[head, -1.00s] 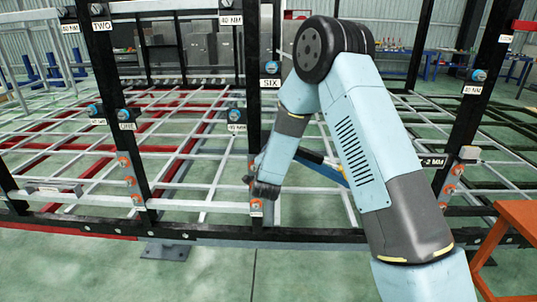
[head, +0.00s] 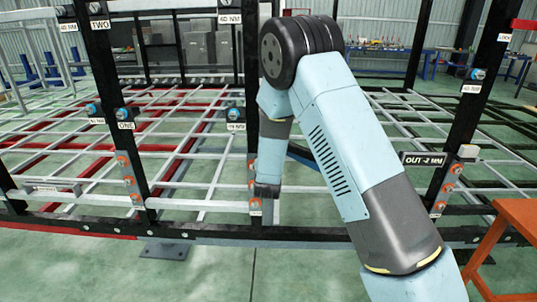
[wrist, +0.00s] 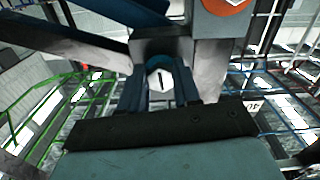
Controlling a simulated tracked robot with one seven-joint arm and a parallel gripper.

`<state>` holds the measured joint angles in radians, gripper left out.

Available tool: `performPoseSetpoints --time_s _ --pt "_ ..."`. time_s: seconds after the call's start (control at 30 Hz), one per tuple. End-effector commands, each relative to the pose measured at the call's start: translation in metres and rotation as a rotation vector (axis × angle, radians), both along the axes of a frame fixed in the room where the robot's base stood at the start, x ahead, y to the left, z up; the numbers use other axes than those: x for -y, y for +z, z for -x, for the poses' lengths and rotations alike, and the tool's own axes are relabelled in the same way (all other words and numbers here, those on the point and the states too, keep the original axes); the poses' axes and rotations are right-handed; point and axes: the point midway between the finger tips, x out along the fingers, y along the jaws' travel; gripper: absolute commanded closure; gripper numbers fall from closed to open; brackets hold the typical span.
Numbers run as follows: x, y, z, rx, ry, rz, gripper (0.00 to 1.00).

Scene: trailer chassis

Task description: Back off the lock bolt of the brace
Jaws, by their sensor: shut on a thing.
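In the wrist view, the lock bolt (wrist: 160,77) shows a pale hex head with a dark mark on its face and a blue ring behind it. The fingers of my gripper (wrist: 164,91) stand on both sides of the head and are shut on it. The brace (wrist: 140,12) seems to be the dark blue bar at the top of the wrist view. In the head view, a short blue length of the brace (head: 303,155) shows beside my arm. There my wrist hangs upright in front of the middle post, and the bolt cannot be made out.
Black posts with labelled bolts stand on the left and right of the frame. A plate reading "OUT -2 MM" (head: 423,160) is at the right post. An orange stand (head: 515,235) is at the lower right.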

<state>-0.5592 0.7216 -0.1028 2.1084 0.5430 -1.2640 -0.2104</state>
Motion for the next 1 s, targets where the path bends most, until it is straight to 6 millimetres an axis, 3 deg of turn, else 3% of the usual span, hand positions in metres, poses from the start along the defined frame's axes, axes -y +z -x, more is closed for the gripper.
performPoseSetpoints --time_s 0.6,1.0 --pt "0.0013 0.0031 -0.0012 -0.014 0.002 0.547 0.99" --pt "0.0013 0.0038 -0.0011 -0.02 0.002 0.733 0.99"
